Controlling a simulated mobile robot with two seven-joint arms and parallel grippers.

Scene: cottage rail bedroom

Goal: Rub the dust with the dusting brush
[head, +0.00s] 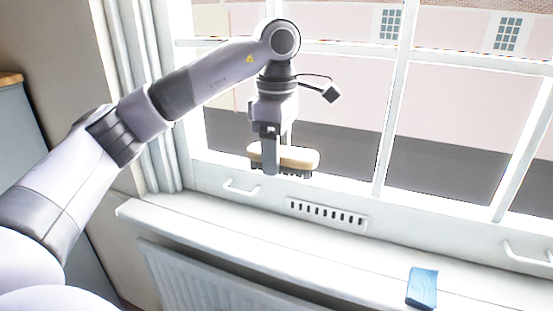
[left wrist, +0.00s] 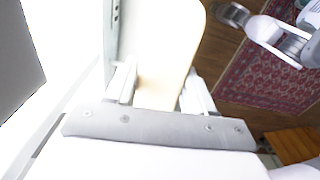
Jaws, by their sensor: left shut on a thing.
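The dusting brush (head: 299,157) has a pale wooden back and dark bristles that point down. My left gripper (head: 273,157) is shut on it and holds it in front of the window, above the sill. In the left wrist view the brush's pale back (left wrist: 165,50) shows between the fingers of my left gripper (left wrist: 158,92). The bristles look clear of any surface. I cannot make out any dust in these views. My right gripper does not show clearly; a white and grey arm part of mine shows at the upper right of the left wrist view.
A white window sill (head: 230,227) runs below the window, with a blue block-like object (head: 422,287) on it at the right. White handles and a slotted vent (head: 327,214) sit on the lower window frame. A radiator (head: 200,282) stands below. A red patterned rug (left wrist: 262,75) lies on the floor.

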